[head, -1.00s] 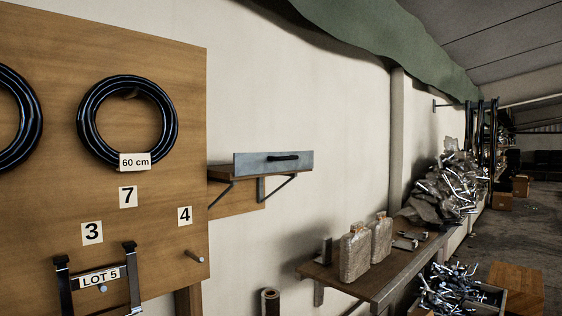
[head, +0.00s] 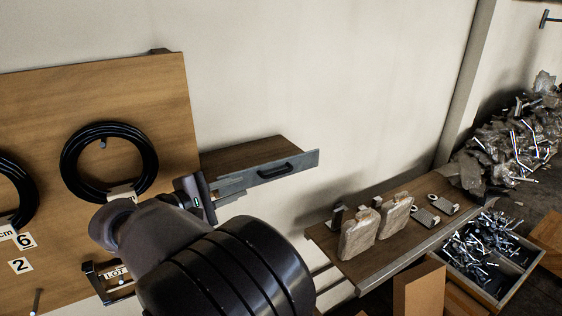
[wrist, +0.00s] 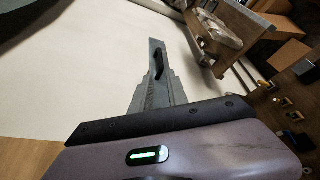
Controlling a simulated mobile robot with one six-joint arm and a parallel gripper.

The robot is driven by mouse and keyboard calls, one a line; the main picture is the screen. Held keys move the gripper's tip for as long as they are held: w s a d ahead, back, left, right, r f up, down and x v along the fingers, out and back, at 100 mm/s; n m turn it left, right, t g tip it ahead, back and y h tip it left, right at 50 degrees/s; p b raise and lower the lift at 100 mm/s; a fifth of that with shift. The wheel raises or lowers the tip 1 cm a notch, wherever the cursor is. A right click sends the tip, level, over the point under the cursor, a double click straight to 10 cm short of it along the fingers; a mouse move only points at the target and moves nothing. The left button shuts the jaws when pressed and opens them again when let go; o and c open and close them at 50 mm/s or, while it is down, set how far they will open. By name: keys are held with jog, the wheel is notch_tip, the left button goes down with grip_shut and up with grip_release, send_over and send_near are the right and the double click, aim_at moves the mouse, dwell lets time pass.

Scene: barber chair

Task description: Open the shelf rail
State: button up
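The shelf rail is a grey front panel (head: 305,162) with a black bar handle (head: 275,171), along the front of a small wooden wall shelf (head: 245,153). In the wrist view the panel (wrist: 156,45) points away from my gripper, its black handle (wrist: 157,62) near the middle. My gripper (head: 233,187) is at the panel's left end in the head view, short of the handle. The grey fingers (wrist: 157,93) overlap the grey panel, so their gap and any contact are unclear. My arm hides part of the area below the shelf.
A wooden board with black hoses (head: 72,165) and number labels stands left. A workbench (head: 345,270) with wrapped blocks (head: 357,236) is lower right. A tray of metal parts (head: 515,288) and a scrap heap (head: 505,150) lie farther right. The wall above the shelf is bare.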

aim_at(275, 174)
jog(key=p+x, duration=0.3)
jog(key=x, duration=1.2)
jog(key=shift+s, duration=0.1)
jog(key=shift+a, duration=0.1)
jog(key=shift+c, duration=0.4)
grip_shut()
